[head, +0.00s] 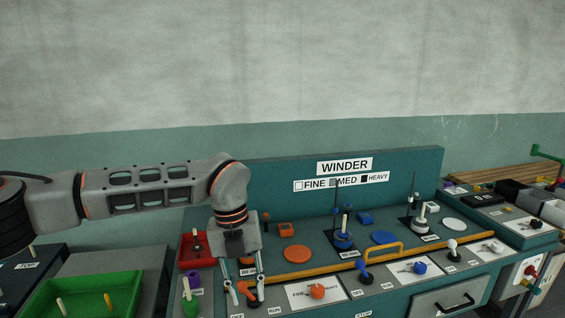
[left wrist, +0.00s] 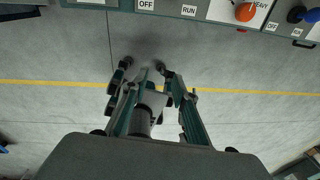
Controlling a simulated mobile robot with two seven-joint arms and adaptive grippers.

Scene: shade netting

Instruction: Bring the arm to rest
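My left arm (head: 140,190) reaches in from the left in the head view and bends down at the wrist. My left gripper (head: 245,292) hangs fingers down in front of the winder console (head: 300,165). Its two fingers are apart, with nothing held between them. An orange lever (head: 247,291) shows between the fingers in the head view. The left wrist view shows the open gripper (left wrist: 143,66) over the floor, with the console's front edge beyond the fingertips. My right gripper is not in view.
The console carries an orange knob (head: 316,291), a blue knob (head: 420,268), a yellow rail (head: 300,272) and thread spools. A green tray (head: 100,285) and a red tray (head: 187,250) lie at left. Grey floor (left wrist: 250,110) with a yellow line is clear in the wrist view.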

